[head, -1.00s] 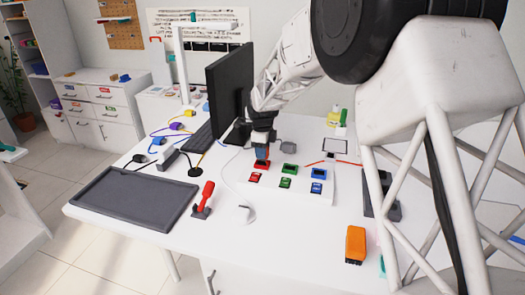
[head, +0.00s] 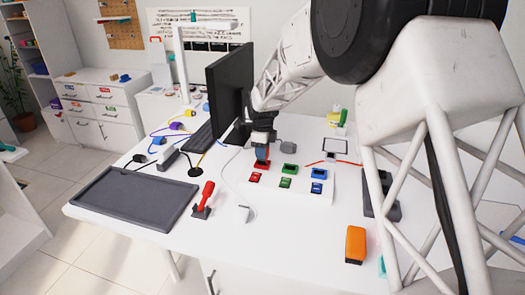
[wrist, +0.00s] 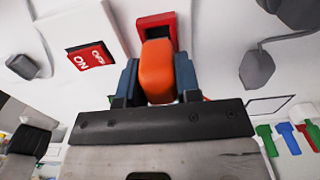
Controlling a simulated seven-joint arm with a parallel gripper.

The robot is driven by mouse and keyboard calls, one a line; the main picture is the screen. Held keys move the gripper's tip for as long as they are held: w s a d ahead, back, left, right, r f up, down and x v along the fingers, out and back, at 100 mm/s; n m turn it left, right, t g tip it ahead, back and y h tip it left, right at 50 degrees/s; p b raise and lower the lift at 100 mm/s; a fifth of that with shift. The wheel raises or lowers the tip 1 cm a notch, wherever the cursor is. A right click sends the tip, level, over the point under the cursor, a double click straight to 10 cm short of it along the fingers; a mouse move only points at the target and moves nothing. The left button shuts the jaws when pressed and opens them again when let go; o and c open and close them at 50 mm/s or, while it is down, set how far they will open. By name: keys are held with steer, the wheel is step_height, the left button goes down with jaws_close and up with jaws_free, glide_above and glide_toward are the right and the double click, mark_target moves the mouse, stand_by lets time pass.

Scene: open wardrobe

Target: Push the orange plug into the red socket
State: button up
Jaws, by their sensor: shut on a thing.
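The orange plug (wrist: 158,72) is between the two blue-grey fingers of my gripper (wrist: 157,66) in the wrist view. My gripper is shut on it. The plug's far end overlaps the opening of the red socket (wrist: 157,20), whose red frame shows above and beside it. How deep the plug sits in the socket is hidden behind the plug. In the head view my gripper (head: 262,150) is low over the red socket (head: 261,165) at the left of the socket row, and the plug is mostly hidden.
A red switch (wrist: 90,57) lies beside the red socket. Green (head: 289,168) and blue (head: 318,173) sockets are to its right. A monitor (head: 229,90), a red-handled lever (head: 204,200), a dark tray (head: 134,197) and an orange box (head: 355,245) stand around the white desk.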

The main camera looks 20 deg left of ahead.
steer(key=shift+f, duration=1.3)
steer(key=o, duration=1.1)
steer(key=shift+r, duration=0.15)
steer(key=shift+r, duration=3.75)
